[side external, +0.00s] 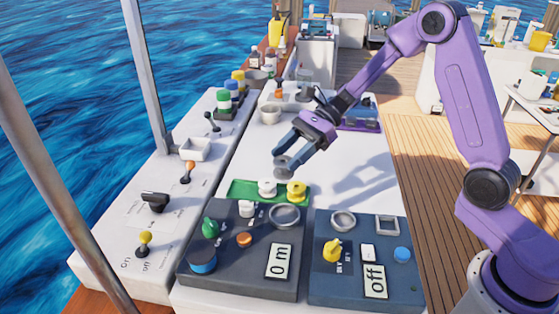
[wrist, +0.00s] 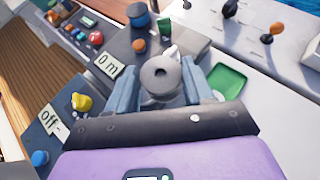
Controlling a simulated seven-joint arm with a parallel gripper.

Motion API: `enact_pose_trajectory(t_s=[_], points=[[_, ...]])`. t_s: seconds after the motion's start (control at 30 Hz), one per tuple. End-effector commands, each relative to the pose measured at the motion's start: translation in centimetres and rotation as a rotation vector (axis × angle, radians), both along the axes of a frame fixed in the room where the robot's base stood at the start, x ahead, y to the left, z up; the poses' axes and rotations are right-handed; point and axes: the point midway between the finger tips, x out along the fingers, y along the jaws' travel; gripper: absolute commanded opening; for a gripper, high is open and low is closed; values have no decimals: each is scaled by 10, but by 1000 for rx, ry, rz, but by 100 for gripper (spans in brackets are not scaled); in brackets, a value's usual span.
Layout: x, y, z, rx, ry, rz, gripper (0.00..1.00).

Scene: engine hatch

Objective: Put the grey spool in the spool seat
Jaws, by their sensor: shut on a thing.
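My gripper (side external: 291,154) is shut on the grey spool (side external: 283,169) and holds it above the white worktop, behind the green tray in the side view. In the wrist view the spool (wrist: 158,73) sits between my fingers (wrist: 160,84), its round top with a dark centre hole facing the camera. A round metal ring (side external: 285,215), which looks like the spool seat, is set in the dark panel showing "0 m". The spool is apart from this ring. In the wrist view the spool and fingers hide most of that area.
The green tray (side external: 237,187) holds a white spool (side external: 267,188) and a yellow spool (side external: 297,192). A second panel (side external: 322,290) reading "off" has a smaller ring (side external: 343,220) and a yellow knob (side external: 332,250). A green knob (side external: 210,227) and white lever (side external: 247,208) stand near the seat.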

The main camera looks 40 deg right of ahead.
Motion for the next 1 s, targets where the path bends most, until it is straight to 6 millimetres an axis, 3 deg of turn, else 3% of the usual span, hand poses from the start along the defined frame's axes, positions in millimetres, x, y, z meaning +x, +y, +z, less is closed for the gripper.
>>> enact_pose_trajectory(t_s=[0.17,0.27,0.5,0.7,0.83,1.0], points=[[-21,-2,12,3,-4,-1,22],[-43,-2,22,3,-5,-3,22],[-112,-9,44,6,-5,-12,22],[-157,-17,50,7,-3,-18,22],[-174,-20,51,7,-2,-21,22],[-175,-18,49,7,2,-21,22]])
